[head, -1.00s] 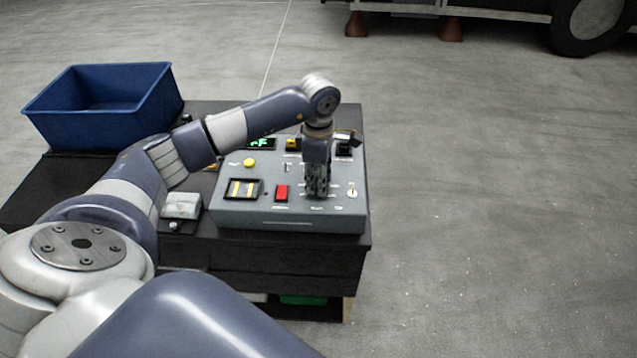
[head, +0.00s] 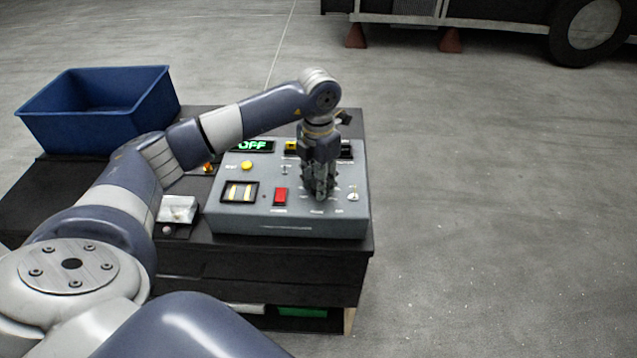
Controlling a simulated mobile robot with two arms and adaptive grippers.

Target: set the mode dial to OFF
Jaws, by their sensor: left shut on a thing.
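The grey control panel (head: 288,217) sits on a black bench. My left gripper (head: 320,194) points down onto the right half of its top face. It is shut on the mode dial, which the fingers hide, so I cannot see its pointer. Small white labels show around the fingers. The green display (head: 252,146) at the panel's back left reads OFF. My right gripper is not in view.
The panel also has a red switch (head: 281,196), a yellow button (head: 247,166) and a small key-like knob (head: 353,196). A blue bin (head: 90,125) stands on the bench's back left. Open floor lies to the right.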

